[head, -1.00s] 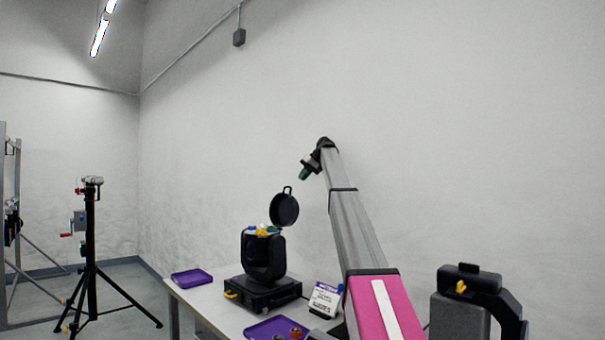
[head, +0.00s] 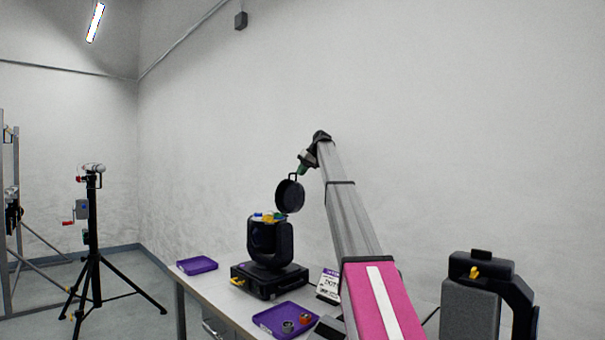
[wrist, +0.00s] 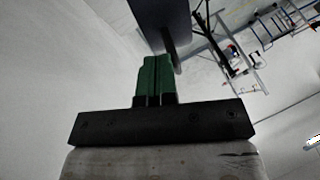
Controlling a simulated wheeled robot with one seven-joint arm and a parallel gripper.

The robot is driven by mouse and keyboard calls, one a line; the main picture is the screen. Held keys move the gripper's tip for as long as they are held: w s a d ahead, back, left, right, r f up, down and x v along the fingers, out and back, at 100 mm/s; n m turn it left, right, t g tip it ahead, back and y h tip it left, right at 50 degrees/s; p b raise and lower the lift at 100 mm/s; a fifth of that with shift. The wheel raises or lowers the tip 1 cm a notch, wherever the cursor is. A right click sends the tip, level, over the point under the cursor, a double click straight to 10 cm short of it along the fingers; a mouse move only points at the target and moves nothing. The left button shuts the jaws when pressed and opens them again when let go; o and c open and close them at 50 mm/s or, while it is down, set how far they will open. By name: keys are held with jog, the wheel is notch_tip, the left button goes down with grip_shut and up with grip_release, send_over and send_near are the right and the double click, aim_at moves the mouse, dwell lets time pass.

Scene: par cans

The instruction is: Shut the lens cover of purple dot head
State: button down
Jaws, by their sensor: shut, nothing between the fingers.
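A black moving-head lamp (head: 268,242) stands upright on its base on the table. Its round black lens cover (head: 290,197) is open, standing up above the lamp's top, with a small loop handle at its upper rim. Blue, yellow and white parts show at the lamp's open top. My gripper (head: 301,170) has green fingers, shut and empty, just right of the cover's loop. In the wrist view my gripper (wrist: 154,62) points at a dark flat piece (wrist: 162,18), probably the cover; contact cannot be told.
The table (head: 215,290) carries a purple tray (head: 197,266), a nearer purple tray (head: 272,321) with small round parts, and a sign card (head: 329,283). A grey-and-black device (head: 478,295) stands at right. A tripod stand (head: 93,235) is at left. The wall lies behind.

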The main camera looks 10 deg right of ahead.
jog(key=s+a+n+t+h, duration=0.2)
jog(key=s+a+t+h, duration=0.3)
jog(key=s+a, duration=0.65)
jog(key=s+a+f+n+t+h, duration=0.1)
jog(key=s+a+f+t+h, duration=0.1)
jog(key=a+f, duration=0.4)
jog(key=s+a+f+n+t+h, duration=0.1)
jog(key=s+a+f+t+h, duration=0.1)
jog(key=a+f, duration=0.4)
jog(key=shift+s+f+n+t+h, duration=0.4)
jog(key=shift+s+f+h, duration=0.55)
jog(key=shift+f, duration=1.05)
